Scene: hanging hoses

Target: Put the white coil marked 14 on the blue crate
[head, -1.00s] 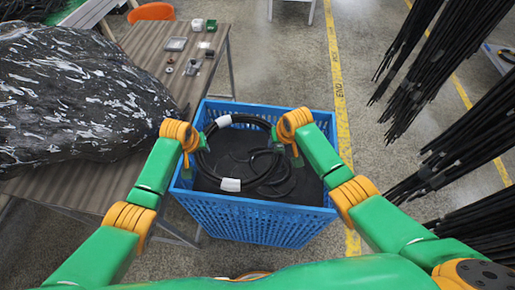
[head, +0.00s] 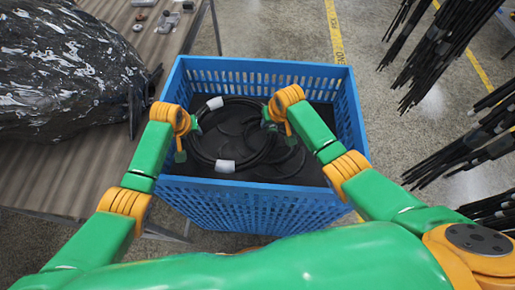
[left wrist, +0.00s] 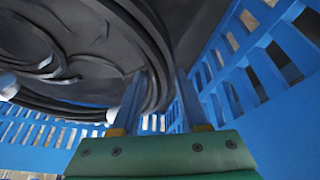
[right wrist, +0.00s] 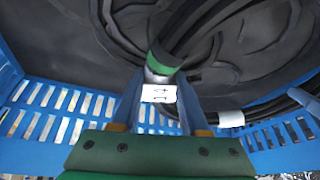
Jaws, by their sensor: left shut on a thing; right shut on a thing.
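The coil (head: 224,166) is a black hose ring with white wraps, level inside the mouth of the blue crate (head: 250,205). My left gripper (head: 180,155) is shut on its left side; the left wrist view shows the black hose (left wrist: 157,75) at the fingers. My right gripper (head: 288,130) is shut on its right side. In the right wrist view a white tag (right wrist: 158,93) reading 14 shows between the fingers, near a green band (right wrist: 165,65). Whether the coil touches the dark hoses beneath is unclear.
Dark coiled hoses (right wrist: 250,40) lie in the crate under the coil. The crate walls stand close around both grippers. A table (head: 60,175) with a black wrapped bundle (head: 65,65) is at the left. Black hoses (head: 450,60) hang at the right.

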